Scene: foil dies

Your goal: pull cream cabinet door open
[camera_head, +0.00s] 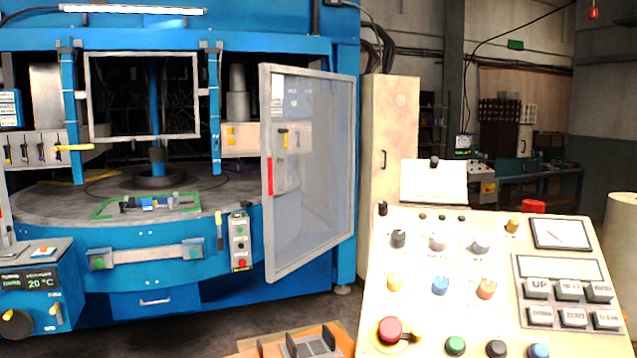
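The cream cabinet (403,115) stands tall behind the control console, right of the blue machine. Its door looks shut, and a dark vertical handle (383,160) shows on its front. The console and its raised white plate hide the cabinet's lower right part. The machine's glazed door panel stands just left of the cabinet. Neither of my grippers shows in the head view.
A cream control console (470,270) with several knobs and buttons fills the lower right foreground. The blue machine's framed glass door (315,170) stands swung outward. An orange item (335,340) with dark parts lies at the bottom edge. Some dark floor shows beneath the machine.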

